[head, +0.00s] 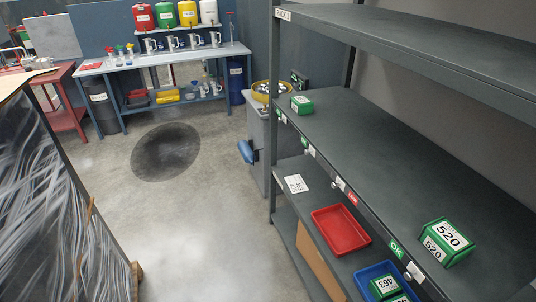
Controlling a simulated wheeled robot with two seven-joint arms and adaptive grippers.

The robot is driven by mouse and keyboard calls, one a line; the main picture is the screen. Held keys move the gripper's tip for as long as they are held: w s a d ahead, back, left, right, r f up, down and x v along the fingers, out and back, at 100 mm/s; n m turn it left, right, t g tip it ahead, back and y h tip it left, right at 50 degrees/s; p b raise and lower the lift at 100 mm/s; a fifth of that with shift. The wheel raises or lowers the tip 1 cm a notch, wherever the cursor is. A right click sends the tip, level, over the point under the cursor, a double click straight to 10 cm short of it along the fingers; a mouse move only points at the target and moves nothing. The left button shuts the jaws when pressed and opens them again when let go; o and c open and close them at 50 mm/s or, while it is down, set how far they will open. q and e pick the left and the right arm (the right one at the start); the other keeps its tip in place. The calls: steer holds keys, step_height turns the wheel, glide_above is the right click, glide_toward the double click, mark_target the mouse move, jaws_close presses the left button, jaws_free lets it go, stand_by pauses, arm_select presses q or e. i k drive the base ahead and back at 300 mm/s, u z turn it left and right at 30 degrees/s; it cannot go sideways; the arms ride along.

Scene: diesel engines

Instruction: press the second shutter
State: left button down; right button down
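I cannot make out anything that is clearly a shutter in the head view. A dark grey shelf rack (350,130) fills the right side. Its middle shelf edge carries small green and red tags, including a green OK tag (396,249) and a red tag (352,198), with small pale round parts (340,184) beside them. I cannot tell what these parts are. Neither of my grippers shows in this view.
Green boxes marked 520 (447,242) and, farther back, another (301,105) stand on the middle shelf. A red tray (341,230) and blue bin (376,271) sit below. A wrapped load (45,200) stands left. Concrete floor (210,225) between is clear, with a dark stain.

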mark_target(310, 149)
steer(key=z, duration=0.05)
steer(key=i, duration=1.1)
steer(key=z, duration=0.55)
